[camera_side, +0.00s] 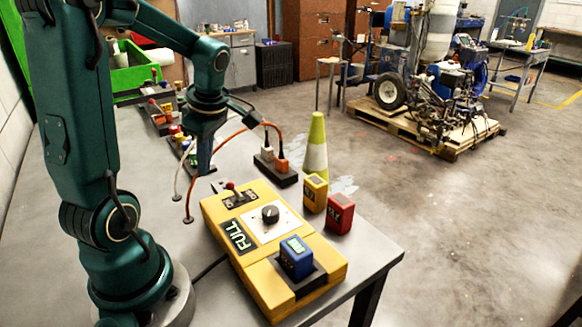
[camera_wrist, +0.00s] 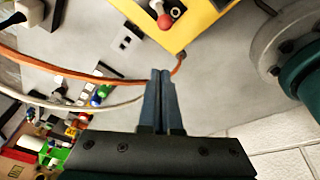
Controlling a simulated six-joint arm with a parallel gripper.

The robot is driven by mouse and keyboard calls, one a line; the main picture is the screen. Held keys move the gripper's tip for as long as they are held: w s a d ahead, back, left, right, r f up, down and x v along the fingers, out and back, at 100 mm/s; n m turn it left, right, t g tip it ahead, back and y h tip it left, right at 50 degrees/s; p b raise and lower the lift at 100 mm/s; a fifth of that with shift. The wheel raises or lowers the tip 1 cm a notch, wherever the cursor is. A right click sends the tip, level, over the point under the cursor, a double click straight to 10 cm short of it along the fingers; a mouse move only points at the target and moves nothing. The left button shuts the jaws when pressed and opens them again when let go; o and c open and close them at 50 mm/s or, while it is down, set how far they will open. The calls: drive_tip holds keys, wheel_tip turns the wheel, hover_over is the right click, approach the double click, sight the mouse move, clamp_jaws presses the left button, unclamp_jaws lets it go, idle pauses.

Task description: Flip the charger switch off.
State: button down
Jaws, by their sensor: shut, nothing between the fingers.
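The yellow charger (camera_side: 214,213) lies on the grey table, its corner showing at the top of the wrist view (camera_wrist: 200,18). Its switch is a lever with a red ball tip (camera_side: 231,186) on a dark plate at the charger's far end; the red tip also shows in the wrist view (camera_wrist: 165,23). I cannot tell its exact position. A blue battery (camera_side: 296,257) sits in the charger's black bay, and the display (camera_side: 238,237) reads FULL. My gripper (camera_side: 205,172) is shut and empty, just left of the switch and apart from it; its fingertips (camera_wrist: 161,76) point toward the charger.
A yellow battery (camera_side: 315,193) and a red battery (camera_side: 340,213) stand right of the charger. Orange and white cables (camera_wrist: 70,70) arch close to my fingers. A cone (camera_side: 316,145) stands beyond.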

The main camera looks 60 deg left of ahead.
sight(235, 191)
drive_tip(key=f, duration=0.1)
drive_tip(key=w+d+f, duration=0.1)
drive_tip(key=shift+f, duration=0.3)
drive_tip(key=shift+w+d+r, duration=0.1)
drive_tip(key=shift+w+d, duration=0.4)
drive_tip(key=shift+d, duration=0.25)
drive_tip(key=shift+w+r, duration=0.25)
drive_tip(key=shift+w, duration=1.75)
drive_tip(key=shift+s, duration=0.15)
